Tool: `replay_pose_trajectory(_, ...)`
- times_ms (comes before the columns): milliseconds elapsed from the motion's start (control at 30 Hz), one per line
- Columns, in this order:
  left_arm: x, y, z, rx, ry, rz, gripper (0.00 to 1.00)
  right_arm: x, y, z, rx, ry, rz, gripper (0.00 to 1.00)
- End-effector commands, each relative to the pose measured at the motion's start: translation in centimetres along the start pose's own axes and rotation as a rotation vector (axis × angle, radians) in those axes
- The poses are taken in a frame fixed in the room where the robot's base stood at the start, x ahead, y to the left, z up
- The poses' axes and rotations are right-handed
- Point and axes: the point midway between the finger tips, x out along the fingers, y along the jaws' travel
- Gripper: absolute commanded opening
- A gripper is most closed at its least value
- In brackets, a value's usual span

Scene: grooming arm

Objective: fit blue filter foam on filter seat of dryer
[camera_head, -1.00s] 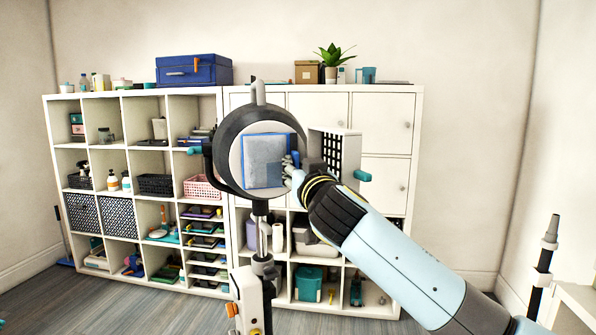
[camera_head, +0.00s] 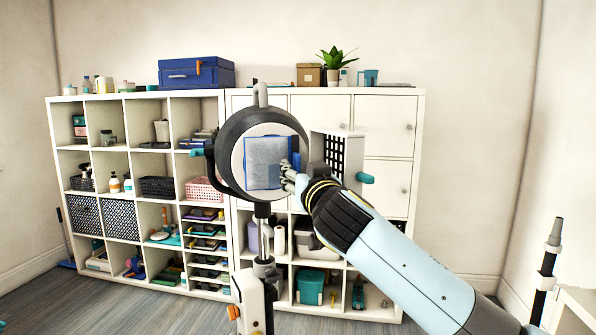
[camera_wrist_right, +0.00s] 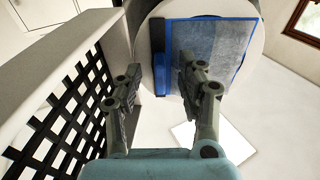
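The dryer (camera_head: 231,127) is a round dark-rimmed housing with a pale face, held on a stand at the middle of the head view. On its face sits a square grey panel with a blue border (camera_head: 262,163), apparently the filter foam on its seat; it also shows in the right wrist view (camera_wrist_right: 215,45). A blue strip (camera_wrist_right: 160,78) shows at the panel's left edge. My right gripper (camera_head: 289,173) is close in front of the panel's right edge. In the wrist view its fingers (camera_wrist_right: 157,72) are apart, with nothing clearly held. My left gripper is not in view.
A white cover with a black grid (camera_head: 333,150) stands open just right of the dryer, close beside my right gripper (camera_wrist_right: 70,110). A dark pole stand (camera_head: 546,270) is at the far right. White shelves (camera_head: 388,140) stand behind.

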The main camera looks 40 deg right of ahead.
Motion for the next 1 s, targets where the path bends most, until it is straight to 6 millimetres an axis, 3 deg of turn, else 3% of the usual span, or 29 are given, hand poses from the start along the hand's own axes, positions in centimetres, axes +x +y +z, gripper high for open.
replay_pose_trajectory(300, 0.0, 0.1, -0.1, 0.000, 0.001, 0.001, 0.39, -7.1, -0.1, 0.1, 0.002, -0.003, -0.002, 0.39)
replay_pose_trajectory(433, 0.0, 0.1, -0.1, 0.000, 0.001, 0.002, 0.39, -9.1, -0.1, 0.1, 0.002, -0.002, -0.002, 0.39)
replay_pose_trajectory(600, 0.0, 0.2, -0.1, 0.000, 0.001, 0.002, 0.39, -10.3, -0.1, 0.0, 0.002, 0.000, -0.001, 0.39)
replay_pose_trajectory(1000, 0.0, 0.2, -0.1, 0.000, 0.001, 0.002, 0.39, -10.4, -0.1, 0.0, 0.001, 0.000, -0.001, 0.39)
